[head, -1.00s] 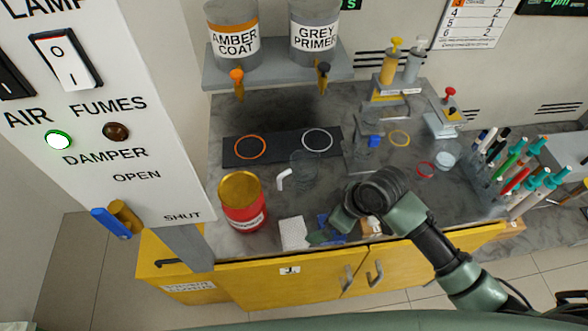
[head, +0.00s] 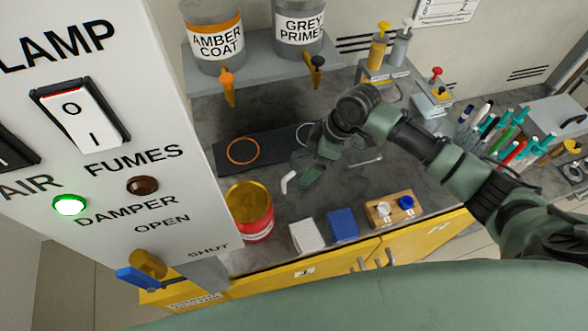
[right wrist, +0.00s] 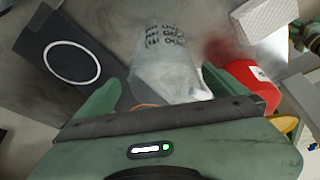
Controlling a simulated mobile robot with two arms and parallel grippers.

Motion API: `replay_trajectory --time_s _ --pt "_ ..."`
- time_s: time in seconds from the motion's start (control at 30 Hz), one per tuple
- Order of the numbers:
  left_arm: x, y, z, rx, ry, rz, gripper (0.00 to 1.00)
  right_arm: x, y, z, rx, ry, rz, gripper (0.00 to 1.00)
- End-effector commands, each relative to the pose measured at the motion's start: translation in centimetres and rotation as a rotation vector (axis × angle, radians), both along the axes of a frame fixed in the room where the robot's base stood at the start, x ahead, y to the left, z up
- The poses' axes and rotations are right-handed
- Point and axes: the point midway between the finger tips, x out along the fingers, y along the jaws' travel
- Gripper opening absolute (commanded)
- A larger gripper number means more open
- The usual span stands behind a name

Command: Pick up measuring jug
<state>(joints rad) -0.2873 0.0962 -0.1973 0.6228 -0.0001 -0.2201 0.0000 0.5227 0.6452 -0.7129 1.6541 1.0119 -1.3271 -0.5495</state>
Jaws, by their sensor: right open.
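The measuring jug (right wrist: 168,65) is clear, with dark printed marks, and shows in the right wrist view between my right gripper's fingers (right wrist: 162,80). In the head view the jug (head: 300,161) is a faint see-through shape on the grey bench, partly hidden by the gripper. My right gripper (head: 318,156) is open and reaches over the jug from the right. The fingers lie on either side of the jug in the wrist view; I cannot tell whether they touch it. My left gripper is not in view.
A white bent piece (head: 289,181) is close left of the jug. A red can (head: 255,220) stands at front left. A white block (head: 304,236), a blue block (head: 343,225) and a wooden holder (head: 393,212) line the front. A dark mat (head: 270,150) lies behind.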

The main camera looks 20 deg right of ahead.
Motion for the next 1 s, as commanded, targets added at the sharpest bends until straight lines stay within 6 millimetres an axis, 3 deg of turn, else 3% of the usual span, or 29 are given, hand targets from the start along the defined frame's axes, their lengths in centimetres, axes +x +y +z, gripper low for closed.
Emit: replay_trajectory --time_s 0.13,0.33,0.5,0.8,1.0 --pt "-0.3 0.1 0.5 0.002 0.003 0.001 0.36 0.1 0.6 -1.5 0.001 0.004 -0.002 1.00" --pt "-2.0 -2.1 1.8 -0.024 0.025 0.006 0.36 0.2 1.8 -3.8 0.000 0.005 -0.001 1.00" --pt "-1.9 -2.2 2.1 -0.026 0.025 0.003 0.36 0.6 2.6 -6.0 0.000 0.002 0.000 1.00" --pt "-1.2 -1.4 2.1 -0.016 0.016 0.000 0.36 0.7 2.6 -6.5 -0.001 0.000 0.000 1.00" --pt "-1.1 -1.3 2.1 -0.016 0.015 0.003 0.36 0.7 2.6 -6.5 -0.001 0.000 0.000 0.44"
